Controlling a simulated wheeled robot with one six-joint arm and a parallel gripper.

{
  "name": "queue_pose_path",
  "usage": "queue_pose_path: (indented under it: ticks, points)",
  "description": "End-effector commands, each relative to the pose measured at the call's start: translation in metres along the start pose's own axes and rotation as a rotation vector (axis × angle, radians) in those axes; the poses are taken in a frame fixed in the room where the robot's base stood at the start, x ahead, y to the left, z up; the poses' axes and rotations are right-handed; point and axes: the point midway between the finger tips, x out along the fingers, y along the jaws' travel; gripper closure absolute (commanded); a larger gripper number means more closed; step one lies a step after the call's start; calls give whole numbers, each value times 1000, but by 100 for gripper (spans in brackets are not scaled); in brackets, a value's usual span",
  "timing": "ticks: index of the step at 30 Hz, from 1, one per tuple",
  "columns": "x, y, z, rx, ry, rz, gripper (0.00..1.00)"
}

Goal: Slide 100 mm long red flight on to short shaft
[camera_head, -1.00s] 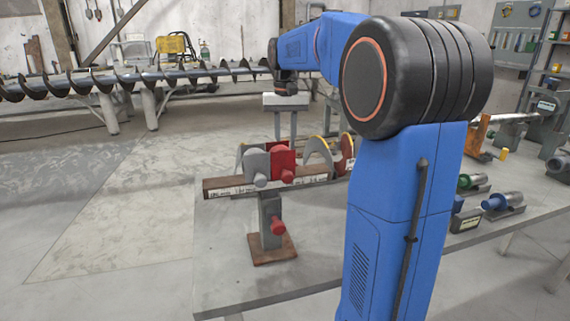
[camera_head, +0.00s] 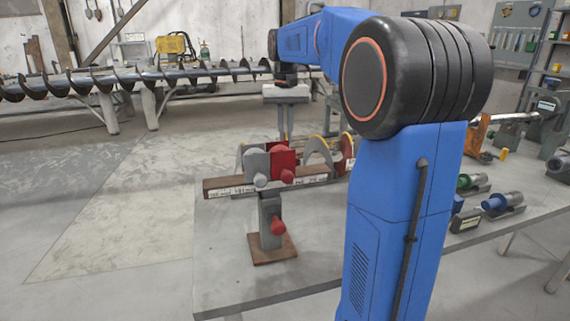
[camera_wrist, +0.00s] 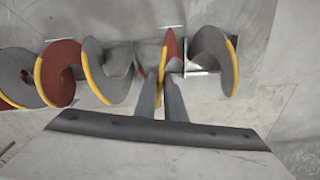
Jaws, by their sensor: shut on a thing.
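In the wrist view my gripper (camera_wrist: 162,108) is shut on the yellow-edged rim of a red flight (camera_wrist: 172,52). This flight stands nearly edge-on between other flights; its length cannot be read. In the head view my gripper (camera_head: 284,130) points down behind the wooden rack (camera_head: 228,187), its fingertips hidden by the flights. A red piece (camera_head: 283,160) and a grey piece (camera_head: 256,164) stand at the rack's front. I cannot tell which part is the short shaft.
Grey flights with yellow edges stand close on both sides of my fingers, one to the left (camera_wrist: 98,72) and one to the right (camera_wrist: 214,58). The table's front left (camera_head: 225,265) is clear.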

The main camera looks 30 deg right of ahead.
Motion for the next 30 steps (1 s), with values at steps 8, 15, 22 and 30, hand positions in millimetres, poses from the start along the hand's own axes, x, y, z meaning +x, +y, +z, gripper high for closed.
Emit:
queue_pose_path:
  ticks: [8, 15, 22, 30]
  points:
    - [-17, 0, 0, 0, 2, 0, 100]
    - [-31, 0, 0, 0, 2, -1, 100]
    - [-44, 0, 0, 0, 2, 0, 100]
    - [-60, 0, 0, 0, 3, -1, 100]
